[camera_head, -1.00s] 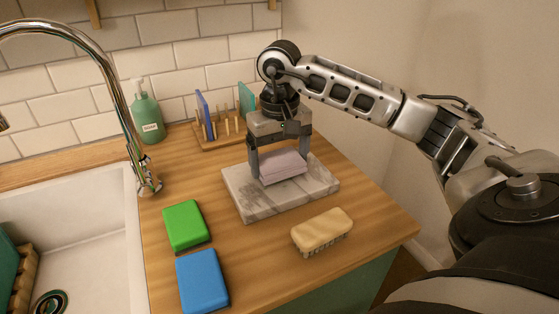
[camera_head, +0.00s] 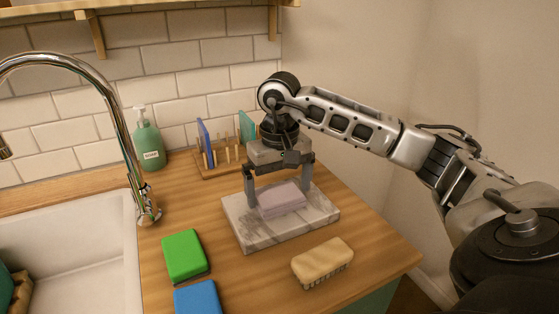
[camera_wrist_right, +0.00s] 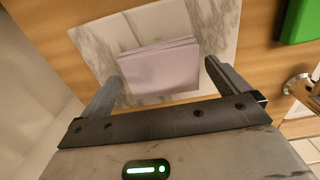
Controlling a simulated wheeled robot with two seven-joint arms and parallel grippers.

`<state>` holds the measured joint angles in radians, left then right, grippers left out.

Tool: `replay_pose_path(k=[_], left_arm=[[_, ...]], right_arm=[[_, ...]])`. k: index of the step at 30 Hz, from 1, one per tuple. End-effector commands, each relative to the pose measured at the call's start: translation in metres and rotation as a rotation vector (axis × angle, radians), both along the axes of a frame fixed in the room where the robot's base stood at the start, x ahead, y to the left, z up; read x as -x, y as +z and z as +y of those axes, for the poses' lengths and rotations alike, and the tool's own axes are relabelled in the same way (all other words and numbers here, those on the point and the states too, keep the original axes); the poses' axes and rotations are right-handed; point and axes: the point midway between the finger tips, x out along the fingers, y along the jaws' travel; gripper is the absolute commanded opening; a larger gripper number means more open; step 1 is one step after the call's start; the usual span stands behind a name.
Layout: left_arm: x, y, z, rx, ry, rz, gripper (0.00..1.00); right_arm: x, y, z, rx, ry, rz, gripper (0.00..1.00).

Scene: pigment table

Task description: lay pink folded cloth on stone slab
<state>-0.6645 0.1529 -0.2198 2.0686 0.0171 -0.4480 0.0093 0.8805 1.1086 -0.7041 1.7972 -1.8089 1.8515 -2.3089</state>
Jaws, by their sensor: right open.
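The pink folded cloth (camera_head: 282,200) lies flat on the stone slab (camera_head: 262,236), near its middle. In the right wrist view the cloth (camera_wrist_right: 160,68) shows its folded layers, with the marbled slab (camera_wrist_right: 222,22) around it. My right gripper (camera_head: 279,195) is open above the slab, one finger on each side of the cloth. In the right wrist view the fingers (camera_wrist_right: 162,85) stand apart from the cloth with a gap on both sides. My left gripper is not in any view.
A brush (camera_head: 322,263) lies in front of the slab. A green sponge (camera_head: 185,256) and a blue sponge (camera_head: 198,298) lie to its left. A wooden rack (camera_head: 220,167) and a soap bottle (camera_head: 148,143) stand behind. The sink (camera_head: 70,245) is at left.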

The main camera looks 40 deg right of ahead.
Motion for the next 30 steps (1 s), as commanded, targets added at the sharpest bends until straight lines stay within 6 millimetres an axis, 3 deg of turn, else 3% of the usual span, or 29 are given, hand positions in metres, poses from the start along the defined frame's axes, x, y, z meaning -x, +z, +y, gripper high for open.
replay_pose_path(k=[8, 13, 18, 30], left_arm=[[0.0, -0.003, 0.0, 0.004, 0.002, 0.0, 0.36], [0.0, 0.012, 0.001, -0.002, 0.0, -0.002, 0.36], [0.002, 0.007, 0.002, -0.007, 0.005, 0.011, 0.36], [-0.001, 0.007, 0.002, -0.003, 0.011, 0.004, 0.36]], right_arm=[[-0.001, 0.062, 0.001, -0.001, 0.001, -0.008, 1.0], [0.0, 0.094, 0.0, 0.001, 0.0, -0.004, 1.0], [0.0, 0.106, 0.0, 0.001, 0.0, -0.002, 1.0], [0.0, 0.107, 0.0, 0.0, 0.0, 0.0, 1.0]])
